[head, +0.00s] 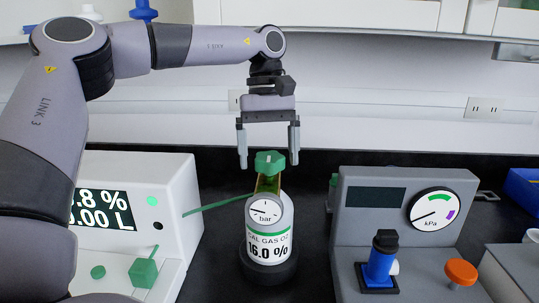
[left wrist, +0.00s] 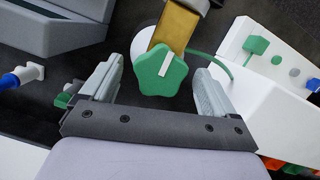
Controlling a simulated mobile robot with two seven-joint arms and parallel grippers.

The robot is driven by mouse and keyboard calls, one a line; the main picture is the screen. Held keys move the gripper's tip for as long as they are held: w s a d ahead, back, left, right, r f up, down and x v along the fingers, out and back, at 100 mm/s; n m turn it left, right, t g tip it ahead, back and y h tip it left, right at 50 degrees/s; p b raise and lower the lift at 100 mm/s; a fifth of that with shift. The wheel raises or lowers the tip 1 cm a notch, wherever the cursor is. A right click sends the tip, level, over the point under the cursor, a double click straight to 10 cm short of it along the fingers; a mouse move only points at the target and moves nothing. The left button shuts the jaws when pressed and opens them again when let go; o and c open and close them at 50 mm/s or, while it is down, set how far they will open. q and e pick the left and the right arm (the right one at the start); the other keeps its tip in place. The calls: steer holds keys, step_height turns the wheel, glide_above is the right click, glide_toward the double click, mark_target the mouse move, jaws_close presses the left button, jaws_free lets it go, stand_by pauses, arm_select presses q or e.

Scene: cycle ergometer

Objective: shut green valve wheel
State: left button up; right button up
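The green valve wheel (head: 269,163) sits on the brass neck of a white gas bottle (head: 268,235) with a round bar gauge. In the left wrist view the wheel (left wrist: 160,70) is star-shaped with a white mark, and the brass valve body (left wrist: 174,26) shows behind it. My left gripper (head: 269,160) points down just above the wheel. Its fingers are open, one to each side of the wheel, and show no contact. The left wrist view shows the open fingers (left wrist: 158,85) with a gap on both sides of the wheel. My right gripper is not in view.
A white display unit (head: 170,210) stands left of the bottle, joined to the valve by a thin green tube (head: 215,204). A grey gauge unit (head: 400,215) with a blue valve (head: 380,262) and an orange knob (head: 461,271) stands right. Dark bench shows between them.

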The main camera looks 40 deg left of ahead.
arm_select(q)
steer(key=shift+r, duration=0.1)
stand_by(0.3)
steer(key=shift+v, duration=3.45)
steer(key=shift+a, duration=0.1)
